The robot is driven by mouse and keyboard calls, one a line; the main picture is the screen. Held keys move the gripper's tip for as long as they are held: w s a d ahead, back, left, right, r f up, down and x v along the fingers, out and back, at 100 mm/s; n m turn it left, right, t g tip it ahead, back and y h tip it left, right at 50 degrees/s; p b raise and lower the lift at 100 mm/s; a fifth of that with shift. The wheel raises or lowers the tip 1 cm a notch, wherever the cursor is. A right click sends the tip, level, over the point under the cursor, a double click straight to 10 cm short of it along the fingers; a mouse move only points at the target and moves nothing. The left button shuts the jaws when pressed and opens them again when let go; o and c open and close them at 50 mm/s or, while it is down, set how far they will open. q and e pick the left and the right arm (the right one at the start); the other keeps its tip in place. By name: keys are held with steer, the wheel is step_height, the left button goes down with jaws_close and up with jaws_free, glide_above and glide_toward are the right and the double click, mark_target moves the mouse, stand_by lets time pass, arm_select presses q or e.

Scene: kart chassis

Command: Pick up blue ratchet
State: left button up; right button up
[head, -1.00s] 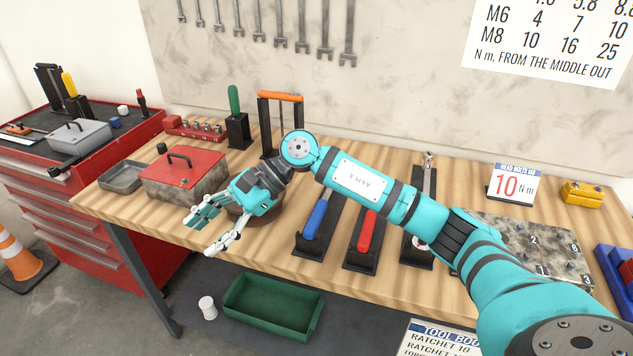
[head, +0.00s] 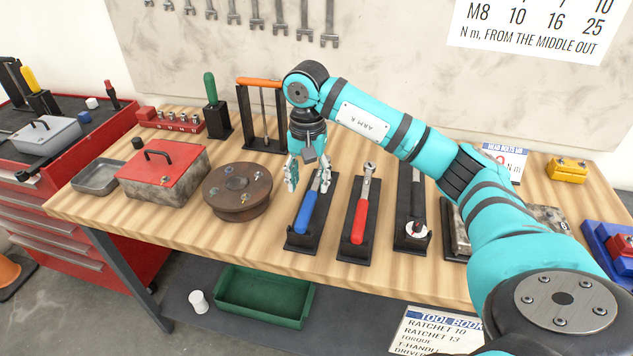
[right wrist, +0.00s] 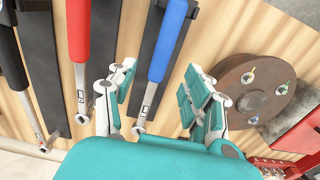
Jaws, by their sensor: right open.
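The blue ratchet (head: 306,213) lies in a black holder on the wooden bench, its blue handle toward the front edge and its metal head toward the wall. My right gripper (head: 308,186) points down over the head end of the ratchet, with its fingers apart on either side of the shaft. In the right wrist view the blue ratchet (right wrist: 167,45) runs between the two open fingers (right wrist: 155,95), not gripped. Whether the fingers touch the holder I cannot tell. My left gripper is not in view.
A red-handled ratchet (head: 360,215) and another tool in a black holder (head: 412,240) stand to the right. A brown round hub (head: 237,192) is close on the left. Behind is a rack with an orange-handled tool (head: 260,82). The bench front is clear.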

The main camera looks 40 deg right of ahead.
mark_target(308, 202)
step_height(308, 202, down, 2)
steer(key=shift+f, duration=0.25)
steer(key=f+p, duration=0.1)
steer(key=f, duration=0.1)
steer(key=f+p, duration=0.1)
steer(key=f, duration=0.1)
steer(key=shift+s+a+f+p, duration=0.1)
steer(key=shift+s+a+p, duration=0.05)
steer(key=shift+a+p, duration=0.15)
steer(key=shift+f, duration=0.5)
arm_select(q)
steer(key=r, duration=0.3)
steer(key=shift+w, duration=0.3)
arm_select(e)
jaws_close()
